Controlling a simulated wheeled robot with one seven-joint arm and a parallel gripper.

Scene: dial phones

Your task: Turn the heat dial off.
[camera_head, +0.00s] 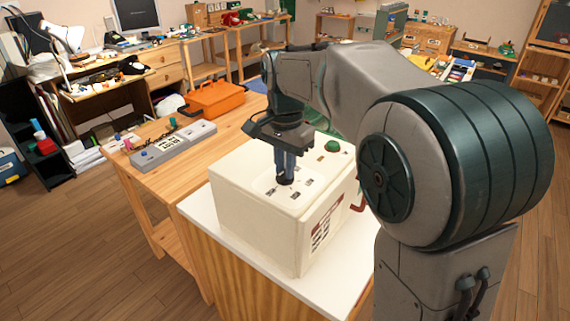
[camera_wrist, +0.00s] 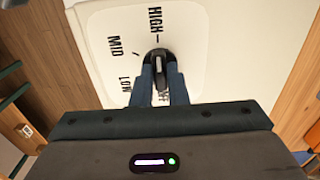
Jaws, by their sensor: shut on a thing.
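The heat dial (camera_wrist: 158,58) is a small dark knob on a white plate marked HIGH, MID and LOW.
A green button (camera_head: 333,146) sits on the box top near its back right. The box stands on a white-topped wooden stand (camera_head: 245,245). A wooden table (camera_head: 140,172) to the left holds a grey device (camera_head: 172,147) and an orange toolbox (camera_head: 215,99).

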